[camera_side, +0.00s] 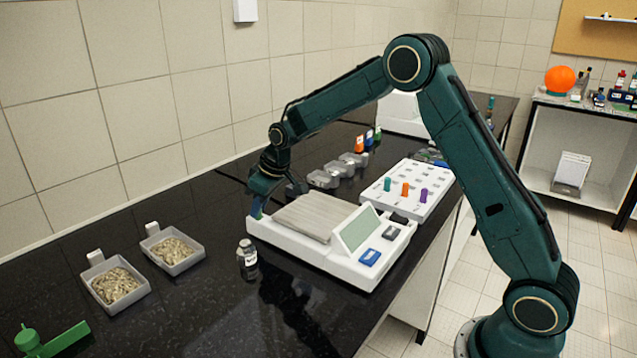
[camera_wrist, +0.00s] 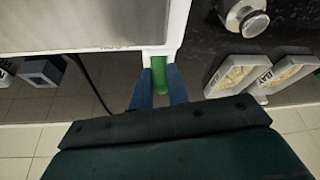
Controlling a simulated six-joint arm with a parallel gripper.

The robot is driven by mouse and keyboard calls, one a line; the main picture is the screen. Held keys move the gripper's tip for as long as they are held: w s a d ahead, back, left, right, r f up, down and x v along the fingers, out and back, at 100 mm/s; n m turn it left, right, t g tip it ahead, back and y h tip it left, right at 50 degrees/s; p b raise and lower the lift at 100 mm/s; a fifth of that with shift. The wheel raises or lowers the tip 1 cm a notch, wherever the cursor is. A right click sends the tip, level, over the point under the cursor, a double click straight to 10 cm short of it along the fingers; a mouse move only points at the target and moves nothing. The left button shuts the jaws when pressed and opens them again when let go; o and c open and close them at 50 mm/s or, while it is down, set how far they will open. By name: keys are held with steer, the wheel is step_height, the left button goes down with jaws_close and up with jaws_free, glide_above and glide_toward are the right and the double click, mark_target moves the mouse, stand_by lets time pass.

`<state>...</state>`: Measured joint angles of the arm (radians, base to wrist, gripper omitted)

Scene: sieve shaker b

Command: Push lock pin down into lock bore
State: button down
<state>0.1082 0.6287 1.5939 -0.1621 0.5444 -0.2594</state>
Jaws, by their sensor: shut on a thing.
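My gripper (camera_wrist: 160,84) is shut on the green lock pin (camera_wrist: 159,70), with a blue finger on each side of it in the wrist view. The pin is at a small white tab on the corner of the white shaker (camera_wrist: 180,28). The lock bore is hidden, and I cannot tell how deep the pin sits. In the side view, my gripper (camera_side: 258,207) points down at the left corner of the white shaker (camera_side: 345,268), beside its ribbed grey plate (camera_side: 312,215). The pin is hardly visible there.
A small jar (camera_side: 247,258) stands just left of the shaker. Two grey trays of grains (camera_side: 128,306) (camera_side: 190,268) and a green object (camera_side: 60,342) lie further left. A white board with coloured pegs (camera_side: 436,212) is behind the shaker. Bare dark counter lies in front.

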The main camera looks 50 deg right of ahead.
steer(key=shift+f, duration=0.25)
stand_by(0.9)
steer(key=c, duration=1.3)
jaws_free()
steer(key=shift+r, duration=0.15)
steer(key=shift+r, duration=4.35)
